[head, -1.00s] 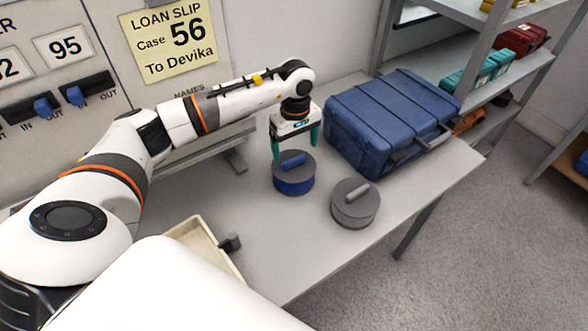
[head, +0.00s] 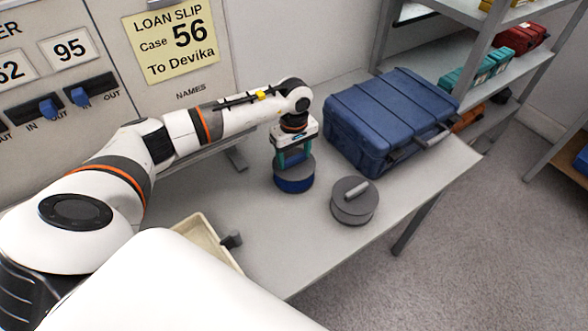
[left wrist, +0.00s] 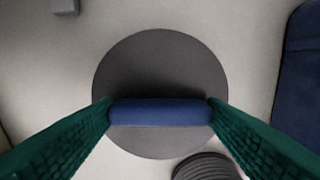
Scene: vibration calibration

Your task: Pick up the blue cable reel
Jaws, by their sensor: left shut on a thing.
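The blue cable reel (head: 293,185) stands on the grey table, with a grey top disc and a blue band around its side. In the left wrist view its blue handle bar (left wrist: 160,112) crosses the grey disc (left wrist: 158,65). My left gripper (head: 293,160) points straight down over the reel. Its green fingers touch the two ends of the handle and are shut on it. The reel appears to rest on the table. My right gripper is not in view.
A grey reel (head: 353,203) stands close by at the right. A large blue case (head: 385,120) lies behind it. A beige tray (head: 196,234) is at the near left. Shelves (head: 500,72) with coloured cases stand beyond. The table front is clear.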

